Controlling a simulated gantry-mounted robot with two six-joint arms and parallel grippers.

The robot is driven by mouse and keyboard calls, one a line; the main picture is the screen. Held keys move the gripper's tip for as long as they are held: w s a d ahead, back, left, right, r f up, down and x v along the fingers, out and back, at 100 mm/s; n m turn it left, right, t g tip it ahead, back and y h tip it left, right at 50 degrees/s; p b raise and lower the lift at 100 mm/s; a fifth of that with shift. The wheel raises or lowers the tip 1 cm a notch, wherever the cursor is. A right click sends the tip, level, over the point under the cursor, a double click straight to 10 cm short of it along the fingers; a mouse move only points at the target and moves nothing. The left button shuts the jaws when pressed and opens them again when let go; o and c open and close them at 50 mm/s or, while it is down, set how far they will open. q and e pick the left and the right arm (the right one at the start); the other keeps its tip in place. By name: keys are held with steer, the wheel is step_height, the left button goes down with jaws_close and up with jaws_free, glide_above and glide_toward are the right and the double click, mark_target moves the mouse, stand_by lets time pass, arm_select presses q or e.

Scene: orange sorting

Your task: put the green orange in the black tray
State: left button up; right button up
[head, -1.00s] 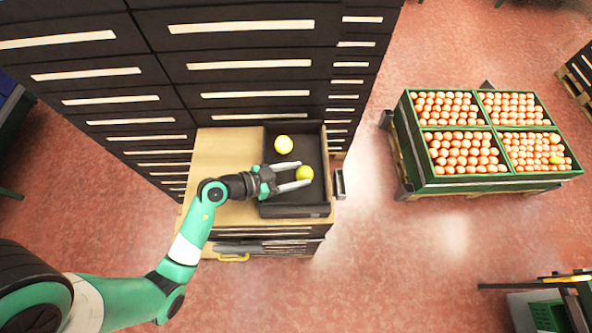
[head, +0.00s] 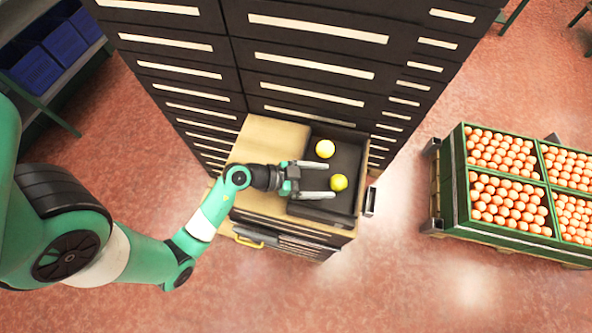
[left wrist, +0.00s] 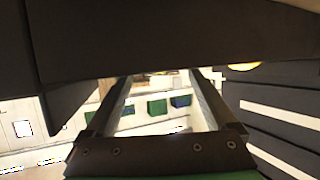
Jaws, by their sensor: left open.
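Two yellow-green fruits lie in or over the black tray (head: 350,155), which sits on the light wooden top of a cabinet. The nearer green orange (head: 339,183) is just beyond the tips of my left gripper (head: 332,181), level with the gap between its fingers. A paler yellow one (head: 325,148) is farther back in the tray. My left gripper is open, with nothing seen between its fingers. In the left wrist view, the open fingers (left wrist: 160,78) frame a pale background, with a yellow patch (left wrist: 243,66) to the right. My right gripper is not in view.
A tall dark drawer cabinet (head: 310,45) rises directly behind the tray. Crates of oranges (head: 508,203) stand on a pallet at the right. Bare wooden top (head: 265,140) shows left of the tray. Blue bins (head: 65,45) are at the upper left.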

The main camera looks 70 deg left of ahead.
arm_select(q)
steer(key=p+v, duration=0.2)
steer(key=v, duration=0.6)
steer(key=shift+r, duration=0.15)
steer(key=shift+s+r, duration=0.2)
steer(key=shift+s, duration=0.35)
